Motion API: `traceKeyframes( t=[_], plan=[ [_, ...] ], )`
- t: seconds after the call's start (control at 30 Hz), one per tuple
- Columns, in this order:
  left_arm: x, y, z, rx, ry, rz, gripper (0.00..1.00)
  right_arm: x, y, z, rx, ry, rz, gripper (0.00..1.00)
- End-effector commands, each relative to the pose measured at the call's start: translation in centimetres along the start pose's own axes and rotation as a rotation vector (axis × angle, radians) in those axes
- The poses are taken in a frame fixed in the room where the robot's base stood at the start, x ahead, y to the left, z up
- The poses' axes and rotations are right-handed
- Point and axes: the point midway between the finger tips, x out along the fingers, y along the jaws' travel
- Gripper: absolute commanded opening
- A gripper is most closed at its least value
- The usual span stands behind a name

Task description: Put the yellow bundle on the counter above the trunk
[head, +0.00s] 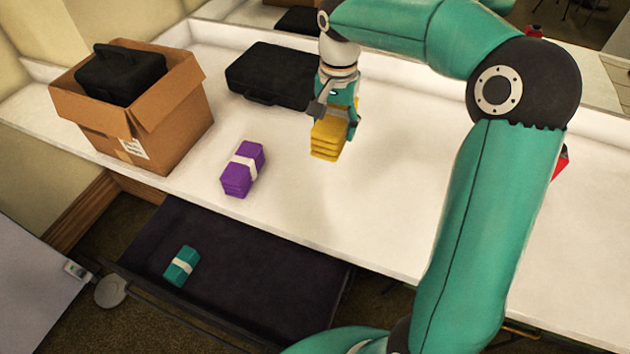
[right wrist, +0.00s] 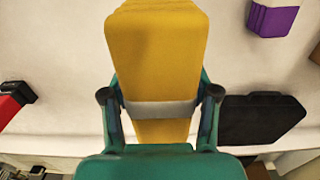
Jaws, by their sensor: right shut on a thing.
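The yellow bundle (head: 328,141) is a stack of yellow folded pieces with a pale band, which shows in the right wrist view (right wrist: 156,50). My right gripper (head: 337,118) is shut on it from above, with fingers on both sides of the band. The bundle is over the middle of the white counter (head: 375,215); I cannot tell whether it touches the surface. Below the counter's front edge is a dark open drawer-like compartment (head: 250,262), perhaps the trunk, with a teal bundle (head: 182,266) inside. My left gripper is not in view.
A purple bundle (head: 243,169) lies on the counter left of the yellow one. A black case (head: 270,75) lies behind. An open cardboard box (head: 150,120) holding another black case (head: 120,75) stands at the left. Counter in front of the yellow bundle is clear.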

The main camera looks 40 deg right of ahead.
Motion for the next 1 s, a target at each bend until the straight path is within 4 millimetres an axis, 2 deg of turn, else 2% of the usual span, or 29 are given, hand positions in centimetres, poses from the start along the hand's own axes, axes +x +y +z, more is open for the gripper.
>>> traceKeyframes(
  t=[0.3,0.43,0.53,0.77,1.0],
  plan=[
    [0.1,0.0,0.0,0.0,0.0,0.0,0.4,8.3,0.2,0.0,0.002,-0.005,0.005,0.16],
    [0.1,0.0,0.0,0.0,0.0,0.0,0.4,11.3,0.2,0.0,0.001,-0.003,0.004,0.16],
    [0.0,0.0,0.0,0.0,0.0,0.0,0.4,12.8,0.2,0.0,0.002,-0.003,0.002,0.16],
    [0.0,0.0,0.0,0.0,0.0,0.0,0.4,14.4,0.2,0.0,0.002,-0.001,0.002,0.16],
    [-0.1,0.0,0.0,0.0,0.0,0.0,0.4,17.6,0.2,-0.1,0.002,-0.001,0.002,0.16]
  ],
)
